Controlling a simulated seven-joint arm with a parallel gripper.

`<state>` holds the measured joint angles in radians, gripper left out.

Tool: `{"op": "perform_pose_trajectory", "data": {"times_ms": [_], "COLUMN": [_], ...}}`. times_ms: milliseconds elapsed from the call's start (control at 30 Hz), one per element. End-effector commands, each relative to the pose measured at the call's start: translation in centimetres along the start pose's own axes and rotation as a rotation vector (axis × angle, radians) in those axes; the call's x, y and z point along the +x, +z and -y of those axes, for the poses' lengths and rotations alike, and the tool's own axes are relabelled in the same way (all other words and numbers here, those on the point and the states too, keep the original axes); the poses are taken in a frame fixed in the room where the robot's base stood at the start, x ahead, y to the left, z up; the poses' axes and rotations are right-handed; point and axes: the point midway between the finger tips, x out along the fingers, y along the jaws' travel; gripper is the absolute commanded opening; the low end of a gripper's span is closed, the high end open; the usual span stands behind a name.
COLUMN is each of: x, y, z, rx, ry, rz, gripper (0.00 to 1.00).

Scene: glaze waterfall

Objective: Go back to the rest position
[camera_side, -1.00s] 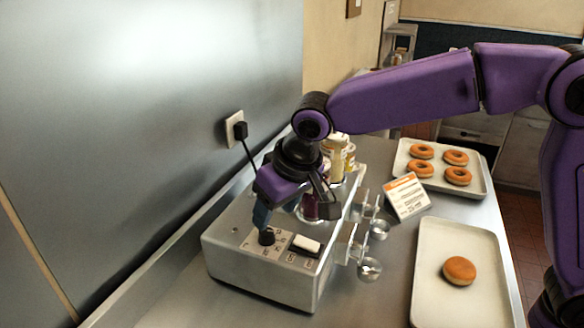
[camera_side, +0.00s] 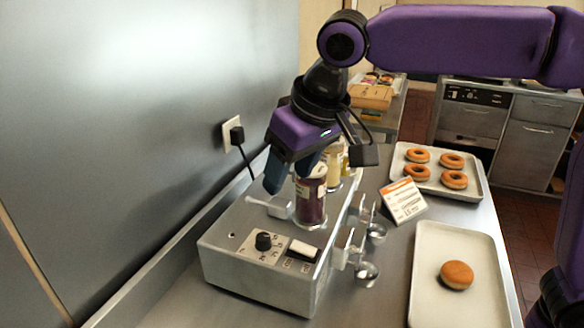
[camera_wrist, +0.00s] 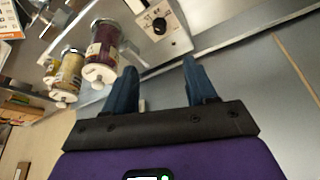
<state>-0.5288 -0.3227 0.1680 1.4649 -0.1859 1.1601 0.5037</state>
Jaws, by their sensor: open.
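My gripper (camera_side: 290,182) is raised above the metal glaze machine (camera_side: 232,240), pointing down, with nothing between its fingers. In the wrist view my gripper (camera_wrist: 158,78) shows two blue fingers spread apart. The machine's black knob (camera_side: 263,241) and white rocker switch (camera_side: 304,249) are on its front panel, below and clear of the fingers. The same purple jar (camera_wrist: 103,50) is left of the fingers in the wrist view.
Paler jars (camera_side: 335,165) stand behind the purple one. Small metal cups (camera_side: 366,272) hang at the machine's right side. A tray with ring doughnuts (camera_side: 478,190), a tray with one round doughnut (camera_side: 425,290) and a card (camera_side: 403,200) lie right. A plug (camera_side: 237,135) is in the wall.

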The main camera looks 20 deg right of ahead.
Motion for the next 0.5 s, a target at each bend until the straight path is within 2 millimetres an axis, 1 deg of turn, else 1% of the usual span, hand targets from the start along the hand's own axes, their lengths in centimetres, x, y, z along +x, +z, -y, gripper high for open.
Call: {"op": "perform_pose_trajectory", "data": {"times_ms": [233, 333, 433, 500], "x": [0.0, 0.1, 0.3, 0.6], "y": [0.0, 0.4, 1.4, 2.7], "z": [0.0, -0.2, -1.0, -1.8], "rx": [-0.001, -0.011, -0.040, -0.074], "ry": [0.000, -0.002, -0.007, -0.013], "rz": [0.000, 0.006, 0.023, 0.040], "gripper": [0.56, 0.56, 0.56, 0.56]}}
